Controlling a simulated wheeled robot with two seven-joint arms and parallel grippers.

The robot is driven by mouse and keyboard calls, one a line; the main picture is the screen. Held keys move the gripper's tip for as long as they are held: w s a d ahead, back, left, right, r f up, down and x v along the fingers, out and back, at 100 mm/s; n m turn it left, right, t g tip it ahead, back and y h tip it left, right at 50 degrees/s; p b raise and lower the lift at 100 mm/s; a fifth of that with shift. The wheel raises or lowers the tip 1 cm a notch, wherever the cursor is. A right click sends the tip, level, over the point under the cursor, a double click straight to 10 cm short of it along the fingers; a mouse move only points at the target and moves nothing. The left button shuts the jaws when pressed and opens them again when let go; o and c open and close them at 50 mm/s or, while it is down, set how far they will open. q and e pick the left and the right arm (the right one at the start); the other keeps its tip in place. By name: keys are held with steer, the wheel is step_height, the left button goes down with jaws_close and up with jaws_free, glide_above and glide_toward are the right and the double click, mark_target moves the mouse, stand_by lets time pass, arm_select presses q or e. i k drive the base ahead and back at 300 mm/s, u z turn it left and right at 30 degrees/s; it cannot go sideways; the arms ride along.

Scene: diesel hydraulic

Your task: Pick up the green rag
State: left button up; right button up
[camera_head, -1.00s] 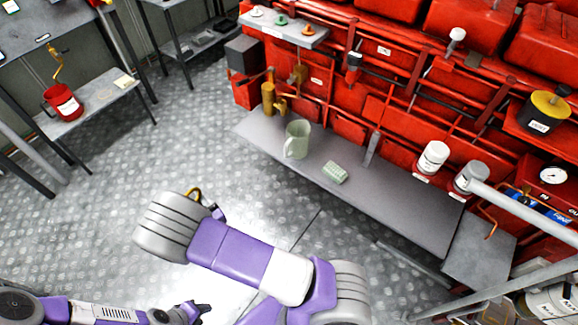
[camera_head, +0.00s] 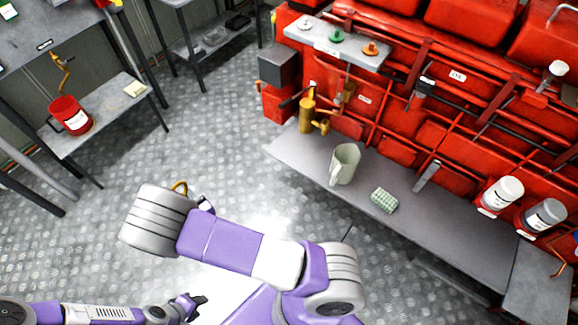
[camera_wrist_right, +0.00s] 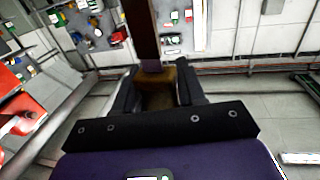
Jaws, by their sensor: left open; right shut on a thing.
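The green rag (camera_head: 384,200), a small checkered folded cloth, lies on the long grey shelf (camera_head: 455,235) along the red machine, right of a pale green mug (camera_head: 345,164). My left gripper (camera_head: 197,303) is open and empty at the bottom left in the head view, far from the rag. In the right wrist view my right gripper (camera_wrist_right: 156,96) is shut on a brown-yellow thing (camera_wrist_right: 155,76); what it is cannot be told. A brass-coloured curved piece (camera_head: 180,187) shows behind my right arm in the head view.
A red can (camera_head: 70,115) and a pale yellow cloth (camera_head: 135,89) are on a side shelf at left. The metal floor between is open.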

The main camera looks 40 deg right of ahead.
mark_target(388, 202)
steer(key=i, duration=2.3)
steer(key=z, duration=4.95)
steer(key=i, duration=1.65)
steer(key=u, duration=0.05)
